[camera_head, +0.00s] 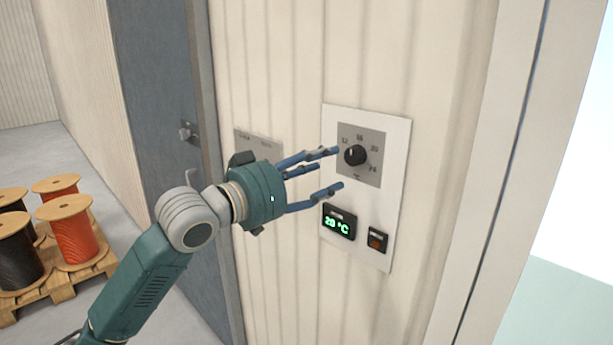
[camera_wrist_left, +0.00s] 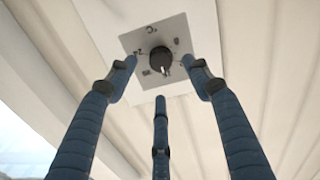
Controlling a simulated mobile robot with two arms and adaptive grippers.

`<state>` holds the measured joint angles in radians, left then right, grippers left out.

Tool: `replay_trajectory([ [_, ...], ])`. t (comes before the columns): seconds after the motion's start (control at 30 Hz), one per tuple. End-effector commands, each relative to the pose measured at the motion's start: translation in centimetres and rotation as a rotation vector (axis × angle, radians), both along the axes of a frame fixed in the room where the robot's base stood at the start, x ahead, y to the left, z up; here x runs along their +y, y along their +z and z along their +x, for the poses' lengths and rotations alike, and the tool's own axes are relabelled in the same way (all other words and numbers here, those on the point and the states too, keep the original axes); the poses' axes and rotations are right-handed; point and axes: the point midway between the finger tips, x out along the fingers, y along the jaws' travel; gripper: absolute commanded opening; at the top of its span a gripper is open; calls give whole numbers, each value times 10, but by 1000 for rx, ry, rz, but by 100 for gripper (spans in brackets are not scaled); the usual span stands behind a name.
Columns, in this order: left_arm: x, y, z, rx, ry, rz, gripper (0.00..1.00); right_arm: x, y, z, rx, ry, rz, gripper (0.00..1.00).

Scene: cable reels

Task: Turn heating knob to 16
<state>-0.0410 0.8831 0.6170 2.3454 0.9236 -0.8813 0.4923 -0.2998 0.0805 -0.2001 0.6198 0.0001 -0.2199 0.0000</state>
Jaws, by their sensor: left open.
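The heating knob (camera_head: 355,155) is a small black dial on a grey scale plate (camera_head: 372,178) in the upper part of a white wall panel (camera_head: 392,215). The wrist view also shows the knob (camera_wrist_left: 160,60), ahead of the fingers. My left gripper (camera_head: 332,168) is open, its blue fingers spread just left of and in front of the knob. In the wrist view its fingers (camera_wrist_left: 160,80) stand around the knob's direction without visible contact. My right gripper is in neither view.
A green display (camera_head: 338,222) below the knob reads 20 °C, with a dark switch (camera_head: 377,240) beside it. Another wall plate (camera_head: 258,146) is partly behind my gripper. A grey door (camera_head: 160,100) and a pallet (camera_head: 60,290) of cable reels (camera_head: 72,232) are at left.

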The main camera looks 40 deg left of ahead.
Motion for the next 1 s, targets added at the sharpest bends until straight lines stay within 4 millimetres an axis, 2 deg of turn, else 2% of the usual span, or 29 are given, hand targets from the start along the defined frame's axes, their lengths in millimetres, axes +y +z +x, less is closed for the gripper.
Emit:
replay_trajectory([
  [0.1,2,-1,-19,1,1,-1,50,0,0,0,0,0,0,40],
  [0.33,5,-1,-40,2,1,-1,50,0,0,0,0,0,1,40],
  [1.0,6,-2,-42,4,2,-2,50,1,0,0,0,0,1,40],
])
